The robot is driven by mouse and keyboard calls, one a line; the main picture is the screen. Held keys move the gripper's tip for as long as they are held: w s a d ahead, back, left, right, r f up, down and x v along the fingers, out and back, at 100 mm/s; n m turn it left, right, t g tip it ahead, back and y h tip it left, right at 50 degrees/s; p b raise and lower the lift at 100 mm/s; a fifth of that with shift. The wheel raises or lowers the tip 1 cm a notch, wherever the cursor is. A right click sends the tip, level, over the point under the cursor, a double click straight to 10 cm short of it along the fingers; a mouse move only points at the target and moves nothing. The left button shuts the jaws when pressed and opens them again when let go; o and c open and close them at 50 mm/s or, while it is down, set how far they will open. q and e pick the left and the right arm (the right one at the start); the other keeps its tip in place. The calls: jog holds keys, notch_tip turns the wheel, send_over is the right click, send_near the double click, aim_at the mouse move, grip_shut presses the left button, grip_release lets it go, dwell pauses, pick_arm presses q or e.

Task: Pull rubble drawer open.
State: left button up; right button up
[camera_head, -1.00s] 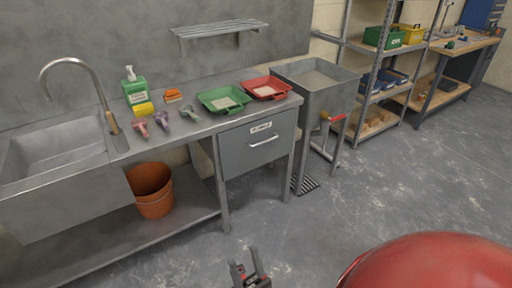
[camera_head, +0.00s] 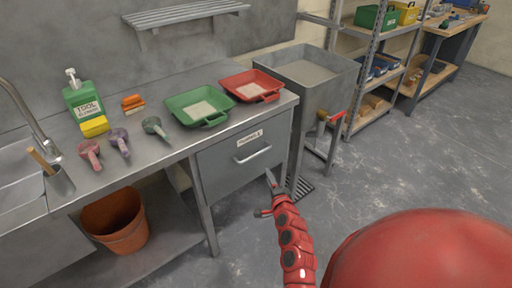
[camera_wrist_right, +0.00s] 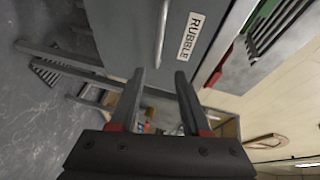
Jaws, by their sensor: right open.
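The rubble drawer (camera_head: 225,172) is a grey metal front under the right end of the steel bench and looks closed. Its silver bar handle (camera_head: 253,154) runs across the front below a white label (camera_head: 250,138). In the right wrist view the label (camera_wrist_right: 189,37) reads RUBBLE, and the handle (camera_wrist_right: 162,35) shows just beyond my fingertips. My right gripper (camera_head: 270,180) is just in front of the drawer, below and right of the handle. In the wrist view its two dark fingers (camera_wrist_right: 159,76) are apart with nothing between them. My left gripper is not in view.
A green tray (camera_head: 190,116) and a red tray (camera_head: 236,98) sit on the bench above the drawer. A grey tub on legs (camera_head: 335,98) stands right of it. An orange bucket (camera_head: 130,240) is on the lower shelf. Floor at right is open.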

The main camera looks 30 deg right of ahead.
jog(key=b, duration=0.2)
send_near(256, 154)
jog(key=w+d, duration=0.1)
jog(key=w, duration=0.1)
jog(key=shift+y, duration=0.3)
jog(key=b+x, duration=0.1)
jog(key=x, duration=0.1)
jog(key=b+x, duration=0.2)
jog(key=x, duration=0.1)
jog(key=f+b+x, duration=0.1)
jog(key=b+x, duration=0.1)
jog(key=x, duration=0.1)
jog(key=shift+d, duration=0.15)
jog(key=shift+w, duration=0.15)
jog(key=shift+r, duration=0.1)
grip_shut()
dwell(0.6)
